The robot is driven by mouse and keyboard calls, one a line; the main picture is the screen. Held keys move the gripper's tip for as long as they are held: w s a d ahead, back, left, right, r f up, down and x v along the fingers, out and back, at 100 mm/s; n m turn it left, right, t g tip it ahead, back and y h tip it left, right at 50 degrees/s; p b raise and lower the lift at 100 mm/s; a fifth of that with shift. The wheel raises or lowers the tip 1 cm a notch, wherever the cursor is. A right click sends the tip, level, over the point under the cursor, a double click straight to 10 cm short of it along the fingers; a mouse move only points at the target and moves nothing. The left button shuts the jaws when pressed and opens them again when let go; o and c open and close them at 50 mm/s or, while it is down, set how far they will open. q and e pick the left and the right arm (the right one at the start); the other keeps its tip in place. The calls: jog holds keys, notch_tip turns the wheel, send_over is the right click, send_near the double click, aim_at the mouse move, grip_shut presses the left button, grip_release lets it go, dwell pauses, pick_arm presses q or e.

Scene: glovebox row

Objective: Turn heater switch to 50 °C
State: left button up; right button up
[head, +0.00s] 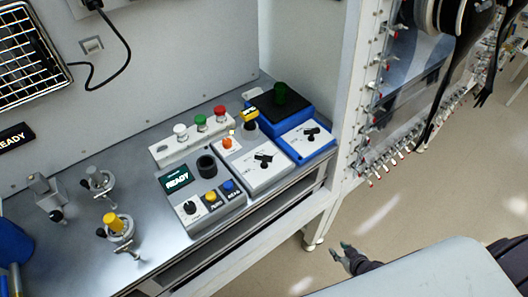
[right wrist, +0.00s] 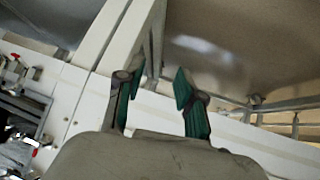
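A blue device (head: 301,152) with a black top plate stands at the right end of the bench and carries a dark green object (head: 281,95). A black knob (head: 311,132) sits on its white front panel. Left of it, a grey box (head: 256,175) has another black knob (head: 264,160) on a white dial. The dial markings are too small to read, so I cannot tell which knob is the heater switch. My right gripper (head: 341,252) is low, right of the bench and apart from both devices. In the right wrist view its green-padded fingers (right wrist: 155,88) are apart and empty. My left gripper is out of view.
A grey control box (head: 203,215) with a READY display stands left of the dial box. Behind are red, green and white buttons (head: 190,137). Valves (head: 118,228) stand at left. A white frame post (head: 340,110) rises beside the blue device. Open floor (head: 385,210) lies right.

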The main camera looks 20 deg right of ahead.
aim_at(266, 156)
jog(key=w+a+r+n+t+y, duration=0.1)
jog(key=w+r+t+y, duration=0.15)
jog(key=w+r, duration=0.4)
jog(key=w+r+n+t+y+b, duration=0.1)
jog(key=w+r+n+y, duration=0.15)
jog(key=r, duration=0.75)
jog(key=w+a+r+n+t+y, duration=0.1)
jog(key=w+r+y, duration=0.2)
jog(key=w+r, duration=0.4)
jog(key=s+a+r+n+g+y, duration=0.2)
jog(key=a+r+y, duration=0.15)
jog(key=r, duration=0.45)
jog(key=s+a+r+n+g+y, duration=0.2)
jog(key=s+a+r+n+y, duration=0.15)
jog(key=r, duration=0.35)
jog(key=shift+m+t, duration=0.25)
jog(key=shift+m, duration=0.25)
jog(key=p+x, duration=0.2)
jog(key=x, duration=1.1)
jog(key=shift+w+a+r, duration=0.2)
jog(key=shift+a, duration=0.1)
jog(key=shift+w+a+f+p, duration=0.1)
jog(key=shift+w+a+p, duration=0.25)
jog(key=shift+a, duration=0.25)
jog(key=shift+c, duration=0.3)
grip_shut()
